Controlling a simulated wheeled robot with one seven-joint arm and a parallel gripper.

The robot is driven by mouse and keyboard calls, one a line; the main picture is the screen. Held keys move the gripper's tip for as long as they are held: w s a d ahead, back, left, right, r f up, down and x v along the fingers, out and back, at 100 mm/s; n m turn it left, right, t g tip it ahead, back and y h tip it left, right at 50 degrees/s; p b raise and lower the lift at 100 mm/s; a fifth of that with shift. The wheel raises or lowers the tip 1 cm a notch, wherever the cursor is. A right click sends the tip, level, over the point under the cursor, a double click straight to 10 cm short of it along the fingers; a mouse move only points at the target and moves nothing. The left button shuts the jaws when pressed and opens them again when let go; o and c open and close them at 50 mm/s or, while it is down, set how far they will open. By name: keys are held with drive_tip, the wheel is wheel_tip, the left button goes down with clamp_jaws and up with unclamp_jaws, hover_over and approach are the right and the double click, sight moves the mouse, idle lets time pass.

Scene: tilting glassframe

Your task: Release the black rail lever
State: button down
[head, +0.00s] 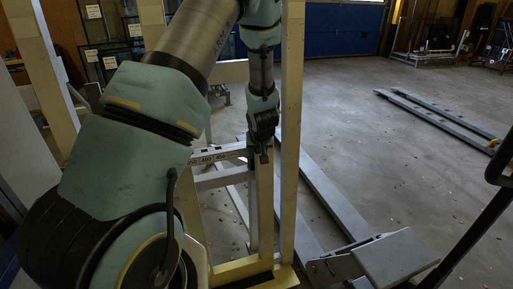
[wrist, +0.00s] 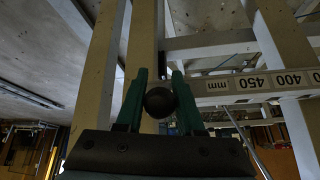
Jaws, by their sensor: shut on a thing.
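In the wrist view, the round black knob of the black rail lever (wrist: 159,102) sits between the two green fingers of my gripper (wrist: 160,90). The fingers are shut on the knob, one on each side. The rest of the lever is hidden behind the knob and fingers. In the head view, my gripper (head: 264,155) points down at the frame, close to the scale-marked rail (head: 222,155). The lever cannot be made out there. The rail also shows in the wrist view, with 450 and 400 mm marks (wrist: 255,84).
A pale upright post (head: 291,130) stands just right of my gripper. Grey floor beams (head: 330,195) and a flat grey plate (head: 396,258) lie to the right. A dark bar (head: 470,235) crosses the lower right. Open concrete floor (head: 420,160) lies beyond.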

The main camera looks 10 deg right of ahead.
drive_tip(key=shift+w, duration=0.1)
drive_tip(key=c, duration=0.5)
unclamp_jaws()
drive_tip(key=shift+c, duration=0.2)
drive_tip(key=v, duration=1.1)
drive_tip(key=shift+p, duration=0.45)
